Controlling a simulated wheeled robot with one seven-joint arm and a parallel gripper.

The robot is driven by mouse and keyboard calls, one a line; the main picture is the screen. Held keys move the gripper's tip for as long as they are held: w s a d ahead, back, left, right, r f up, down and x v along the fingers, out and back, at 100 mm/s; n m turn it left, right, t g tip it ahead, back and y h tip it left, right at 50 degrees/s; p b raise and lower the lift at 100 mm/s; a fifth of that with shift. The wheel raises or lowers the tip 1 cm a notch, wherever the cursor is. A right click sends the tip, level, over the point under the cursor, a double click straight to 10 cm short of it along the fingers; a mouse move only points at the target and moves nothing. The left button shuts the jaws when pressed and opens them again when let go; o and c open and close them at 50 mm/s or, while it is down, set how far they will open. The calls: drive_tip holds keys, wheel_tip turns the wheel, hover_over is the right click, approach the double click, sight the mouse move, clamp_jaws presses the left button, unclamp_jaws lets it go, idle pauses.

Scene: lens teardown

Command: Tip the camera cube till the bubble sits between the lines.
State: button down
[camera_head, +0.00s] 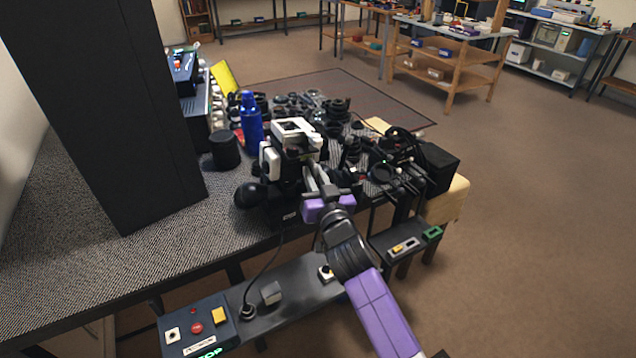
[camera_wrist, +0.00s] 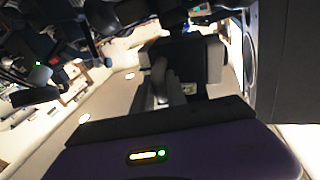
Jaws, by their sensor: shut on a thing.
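The camera cube (camera_head: 296,130) appears to be the dark block with white top and side parts, at the near edge of the cluttered part of the grey table. My gripper (camera_head: 314,170) reaches it from the front and is shut on it. In the wrist view, the grey fingers of my gripper (camera_wrist: 178,80) meet a dark block, which I take to be the camera cube (camera_wrist: 190,52). A small yellow-green patch shows between the fingers; I cannot tell whether it is the level. I cannot make out the bubble or its lines in either view.
A blue bottle (camera_head: 250,122) and a black cylinder (camera_head: 224,150) stand left of the cube. Lenses and dark gear crowd behind and right of it. A tall dark panel (camera_head: 105,100) rises at left. A control box (camera_head: 198,326) lies in front; bare table (camera_head: 60,230) is at left.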

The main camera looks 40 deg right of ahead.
drive_tip(key=shift+w+a+n+b, duration=0.1)
drive_tip(key=shift+a+n+b, duration=0.3)
drive_tip(key=shift+n, duration=0.5)
drive_tip(key=c, duration=1.4)
unclamp_jaws()
drive_tip(key=shift+r, duration=0.1)
drive_tip(key=shift+o, duration=0.2)
drive_tip(key=b+v, duration=0.1)
drive_tip(key=v, duration=0.6)
drive_tip(key=shift+s+a+b, duration=0.2)
drive_tip(key=shift+s+b, duration=0.15)
drive_tip(key=shift+b, duration=0.05)
